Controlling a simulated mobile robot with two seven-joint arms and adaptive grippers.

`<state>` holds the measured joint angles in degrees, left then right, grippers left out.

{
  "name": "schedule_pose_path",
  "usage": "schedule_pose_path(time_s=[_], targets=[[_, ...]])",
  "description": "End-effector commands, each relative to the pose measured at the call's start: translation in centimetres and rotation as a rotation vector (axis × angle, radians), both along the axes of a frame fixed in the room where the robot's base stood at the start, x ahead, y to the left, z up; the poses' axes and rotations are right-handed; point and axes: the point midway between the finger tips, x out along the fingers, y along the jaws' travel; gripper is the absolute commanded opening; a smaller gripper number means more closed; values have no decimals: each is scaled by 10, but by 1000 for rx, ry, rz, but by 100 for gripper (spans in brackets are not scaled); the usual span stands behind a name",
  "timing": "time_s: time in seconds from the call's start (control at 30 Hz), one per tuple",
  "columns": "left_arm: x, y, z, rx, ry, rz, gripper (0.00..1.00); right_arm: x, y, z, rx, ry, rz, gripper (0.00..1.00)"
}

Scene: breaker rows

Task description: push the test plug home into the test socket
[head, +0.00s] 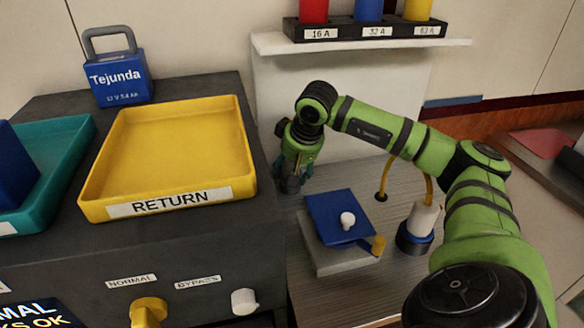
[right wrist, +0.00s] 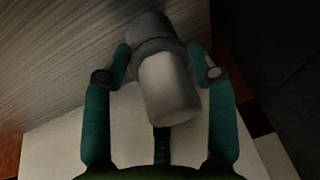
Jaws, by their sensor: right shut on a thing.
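My right gripper (head: 292,180) is beside the dark cabinet, in front of the white upright panel. In the right wrist view, its teal fingers (right wrist: 163,72) are shut on a pale grey cylinder (right wrist: 168,88) with a wider collar at its far end. The head view hides this cylinder behind the gripper, and I cannot tell whether it touches a socket. A white plug (head: 424,218) with a yellow cable stands upright in a dark, blue-ringed base (head: 414,240) on the bench. I cannot tell which of the two is the test plug. My left gripper is out of view.
A blue plate with a white knob (head: 347,220) sits on a grey block between my gripper and the corded plug. The yellow RETURN tray (head: 168,150) is on the cabinet to the left. A white shelf (head: 362,44) with breaker holders is behind my arm.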

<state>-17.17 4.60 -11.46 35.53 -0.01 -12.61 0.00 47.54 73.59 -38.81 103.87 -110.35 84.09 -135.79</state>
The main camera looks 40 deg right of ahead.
Motion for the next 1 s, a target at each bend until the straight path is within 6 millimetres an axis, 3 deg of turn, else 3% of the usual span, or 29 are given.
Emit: schedule_pose_path(time_s=[0.13,0.17,0.2,0.23,0.67,1.0], targets=[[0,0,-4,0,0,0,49,0,0,-5,0,-1,0,19],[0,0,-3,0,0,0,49,0,0,-4,0,-1,0,65],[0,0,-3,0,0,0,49,0,0,-4,0,0,0,81],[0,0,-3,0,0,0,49,0,0,-4,0,0,0,86],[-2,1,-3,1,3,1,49,-1,0,1,0,-1,0,86],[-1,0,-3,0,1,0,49,-24,4,62,0,-5,-1,86]])
